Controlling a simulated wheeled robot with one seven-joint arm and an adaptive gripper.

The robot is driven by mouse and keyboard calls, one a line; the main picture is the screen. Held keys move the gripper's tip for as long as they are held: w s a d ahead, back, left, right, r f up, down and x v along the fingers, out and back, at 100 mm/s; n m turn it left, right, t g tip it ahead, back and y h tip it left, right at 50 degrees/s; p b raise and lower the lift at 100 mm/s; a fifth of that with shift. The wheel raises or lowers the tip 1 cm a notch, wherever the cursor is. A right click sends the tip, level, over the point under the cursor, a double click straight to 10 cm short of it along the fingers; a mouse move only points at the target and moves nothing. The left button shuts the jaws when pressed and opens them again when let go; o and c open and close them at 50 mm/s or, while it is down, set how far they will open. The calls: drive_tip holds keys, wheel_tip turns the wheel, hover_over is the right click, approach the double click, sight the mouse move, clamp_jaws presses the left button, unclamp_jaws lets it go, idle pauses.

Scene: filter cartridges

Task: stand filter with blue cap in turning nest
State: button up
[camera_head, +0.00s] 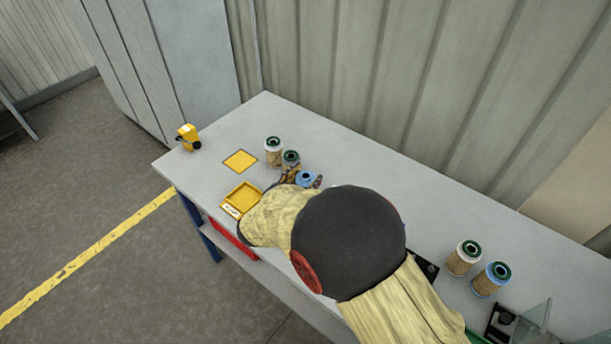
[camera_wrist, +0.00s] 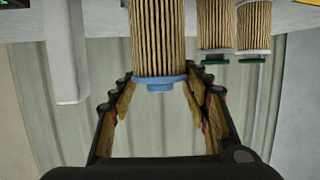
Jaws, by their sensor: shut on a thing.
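The filter with a blue cap (camera_wrist: 158,40) is between the fingers of my gripper (camera_wrist: 162,82). Its pleated body is tan, and its blue cap with a small nub faces up in the head view (camera_head: 306,177). My gripper is shut on it near the cap end. The wrist view is upside down, with the bench at the top, so the filter looks upright. Whether its foot touches the bench is hidden. I cannot clearly make out the turning nest; a dark fixture (camera_head: 427,268) shows partly behind my arm.
Two green-topped filters (camera_head: 273,150) (camera_head: 291,157) stand close beside my gripper. Two more filters (camera_head: 463,257) (camera_head: 491,279) stand at right, one with a blue rim. A yellow tray (camera_head: 225,206), yellow square (camera_head: 240,152) and yellow device (camera_head: 187,136) are at left. A wall backs the bench.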

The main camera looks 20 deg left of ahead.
drive_tip(key=shift+f, duration=0.1)
idle(0.3)
drive_tip(key=o, duration=1.6)
drive_tip(key=shift+o, duration=1.1)
drive_tip(key=shift+o, duration=1)
drive_tip(key=shift+s, duration=0.15)
drive_tip(key=shift+p+v, duration=0.8)
drive_tip(key=shift+v, duration=0.05)
